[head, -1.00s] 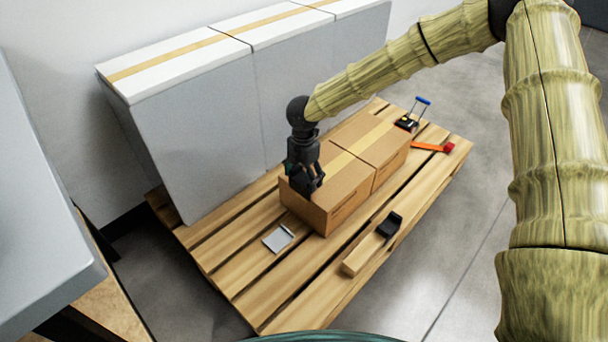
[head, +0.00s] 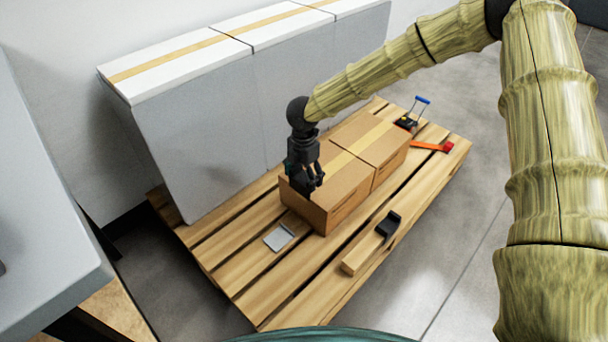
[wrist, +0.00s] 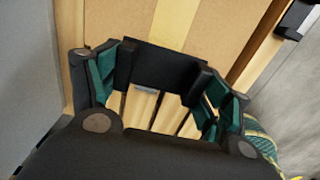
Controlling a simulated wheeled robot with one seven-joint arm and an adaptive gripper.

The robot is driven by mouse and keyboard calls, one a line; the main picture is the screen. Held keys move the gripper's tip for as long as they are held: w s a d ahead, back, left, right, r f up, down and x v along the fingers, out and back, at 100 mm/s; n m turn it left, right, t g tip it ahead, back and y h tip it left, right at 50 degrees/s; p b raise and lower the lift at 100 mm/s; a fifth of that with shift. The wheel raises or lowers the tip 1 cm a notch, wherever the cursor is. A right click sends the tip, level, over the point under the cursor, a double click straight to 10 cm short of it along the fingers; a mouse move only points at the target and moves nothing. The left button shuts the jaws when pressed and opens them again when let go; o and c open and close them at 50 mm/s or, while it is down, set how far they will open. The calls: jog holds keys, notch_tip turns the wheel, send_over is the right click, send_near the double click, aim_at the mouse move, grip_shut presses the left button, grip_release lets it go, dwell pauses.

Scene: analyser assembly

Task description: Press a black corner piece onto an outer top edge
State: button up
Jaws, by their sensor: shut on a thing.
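My gripper (head: 307,186) is shut on a black corner piece (wrist: 160,67), which lies between its green-padded fingers in the wrist view. It points down at the near-left top edge of the cardboard boxes (head: 333,213). In the wrist view the piece sits along the edge of the box top (wrist: 215,28), with pallet slats showing below it. I cannot tell whether the piece touches the box. Another black corner piece (head: 388,225) rests by a wooden block (head: 364,250) on the pallet, right of the boxes.
The wooden pallet (head: 247,292) carries the boxes, a flat grey plate (head: 279,238), a blue-handled tool (head: 412,115) and an orange-red tool (head: 432,147). Tall grey boxes (head: 205,140) stand close behind on the left. A grey surface (head: 45,230) is at the left edge.

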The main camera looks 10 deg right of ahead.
jog(key=shift+f, duration=2.4)
dwell(1.0)
jog(key=o, duration=0.9)
jog(key=shift+r+p, duration=0.15)
jog(key=shift+p, duration=0.25)
jog(key=shift+r+p, duration=3.35)
jog(key=shift+p, duration=0.15)
